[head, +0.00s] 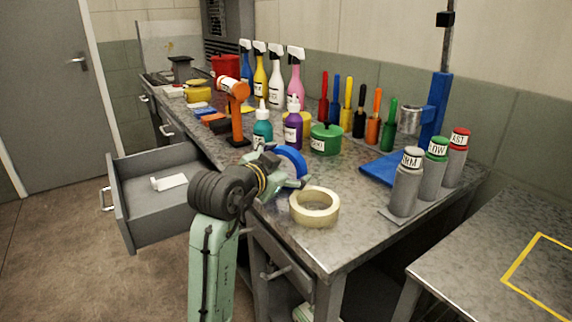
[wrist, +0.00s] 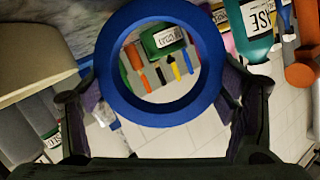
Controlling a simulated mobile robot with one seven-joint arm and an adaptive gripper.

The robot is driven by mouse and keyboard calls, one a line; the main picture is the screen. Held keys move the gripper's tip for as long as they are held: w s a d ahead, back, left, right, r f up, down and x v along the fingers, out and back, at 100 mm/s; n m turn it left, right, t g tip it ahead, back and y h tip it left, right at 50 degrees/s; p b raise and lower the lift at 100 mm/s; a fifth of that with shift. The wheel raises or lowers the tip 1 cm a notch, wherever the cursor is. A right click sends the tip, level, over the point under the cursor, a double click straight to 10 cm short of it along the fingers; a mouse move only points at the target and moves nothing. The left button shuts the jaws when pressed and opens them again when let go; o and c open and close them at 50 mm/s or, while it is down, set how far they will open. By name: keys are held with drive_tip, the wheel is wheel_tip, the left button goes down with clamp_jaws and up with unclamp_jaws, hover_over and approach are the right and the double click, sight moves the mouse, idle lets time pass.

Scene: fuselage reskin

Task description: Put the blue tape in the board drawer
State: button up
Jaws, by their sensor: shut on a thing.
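The blue tape (head: 291,161) is a ring held in my gripper (head: 283,170) over the workbench, near its front edge. In the wrist view the blue tape (wrist: 112,75) sits between the two fingers of my gripper (wrist: 162,100), with bench items showing through its hole. My gripper is shut on it. A grey drawer (head: 150,225) stands pulled open on the left side of the bench, with a white item (head: 169,182) lying inside. Whether this is the board drawer I cannot tell from a label. My arm hides part of the drawer's right side.
A cream tape roll (head: 314,220) lies right of my gripper. A teal bottle (head: 262,135), a purple bottle (head: 293,135) and a green pot (head: 326,145) stand close behind it. An orange stand (head: 238,125) rises further left. The floor (head: 60,260) left of the drawer is clear.

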drive_tip(key=shift+f, duration=0.15)
drive_tip(key=o, duration=0.9)
drive_tip(key=shift+s+a+r, duration=0.1)
drive_tip(key=shift+s+r, duration=0.05)
drive_tip(key=shift+r, duration=0.05)
drive_tip(key=b+v, duration=0.2)
drive_tip(key=v, duration=0.9)
drive_tip(key=shift+s+a+r, duration=0.1)
drive_tip(key=shift+s+a, duration=0.05)
drive_tip(key=shift+s, duration=0.15)
